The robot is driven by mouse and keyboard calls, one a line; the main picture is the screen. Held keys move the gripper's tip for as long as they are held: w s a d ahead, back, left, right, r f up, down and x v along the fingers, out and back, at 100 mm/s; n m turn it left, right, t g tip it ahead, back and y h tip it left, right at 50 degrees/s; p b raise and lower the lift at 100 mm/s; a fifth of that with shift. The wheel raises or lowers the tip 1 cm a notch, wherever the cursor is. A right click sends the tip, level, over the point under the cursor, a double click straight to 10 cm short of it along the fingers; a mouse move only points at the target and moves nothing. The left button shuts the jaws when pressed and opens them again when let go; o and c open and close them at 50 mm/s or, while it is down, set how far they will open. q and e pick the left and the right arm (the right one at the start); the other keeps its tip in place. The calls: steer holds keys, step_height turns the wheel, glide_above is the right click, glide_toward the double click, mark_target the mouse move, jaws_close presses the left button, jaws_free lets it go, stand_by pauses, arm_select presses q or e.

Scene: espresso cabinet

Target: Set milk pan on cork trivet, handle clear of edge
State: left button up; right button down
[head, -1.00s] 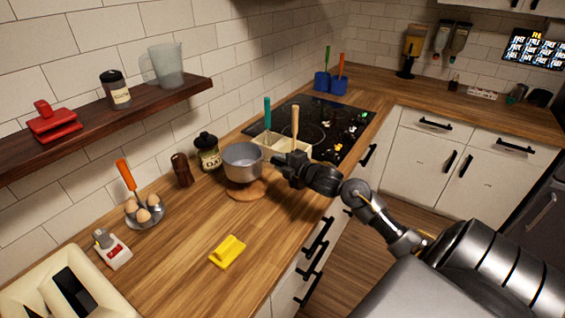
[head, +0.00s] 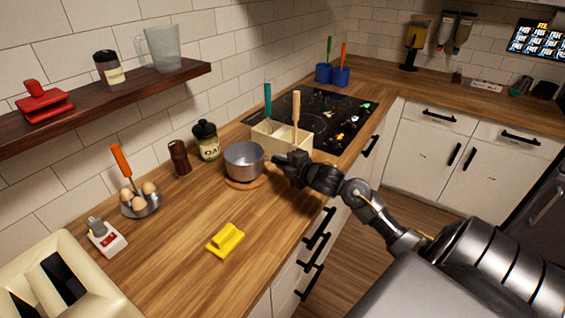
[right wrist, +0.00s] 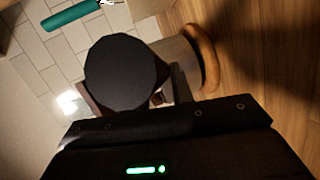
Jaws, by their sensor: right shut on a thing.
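The grey milk pan (head: 244,163) is upright, right over the round cork trivet (head: 231,183) on the wooden counter. Its base looks at or very near the trivet; I cannot tell for certain that it touches. In the right wrist view, the pan wall (right wrist: 180,62) meets the cork ring (right wrist: 205,52) closely. My right gripper (head: 281,163) is shut on the pan's handle, to the right of the pan, toward the counter's front edge. The gripper hides most of the handle. My left gripper is not in view.
A cream utensil box (head: 282,145) with two upright handles stands just behind the gripper, by the black cooktop (head: 335,118). An oats jar (head: 206,142) and a brown mill (head: 179,158) stand left of the pan. A yellow object (head: 226,240) lies in front, with bare counter around it.

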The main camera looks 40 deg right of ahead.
steer(key=shift+f+b, duration=0.25)
steer(key=shift+b, duration=0.1)
stand_by(0.3)
steer(key=c, duration=1.2)
jaws_free()
steer(key=shift+o, duration=0.4)
steer(key=shift+f, duration=0.3)
steer(key=shift+s+r, duration=0.1)
steer(key=shift+s, duration=0.45)
steer(key=b+v, duration=0.2)
steer(key=v, duration=0.8)
steer(key=shift+r, duration=0.2)
steer(key=shift+w, duration=0.15)
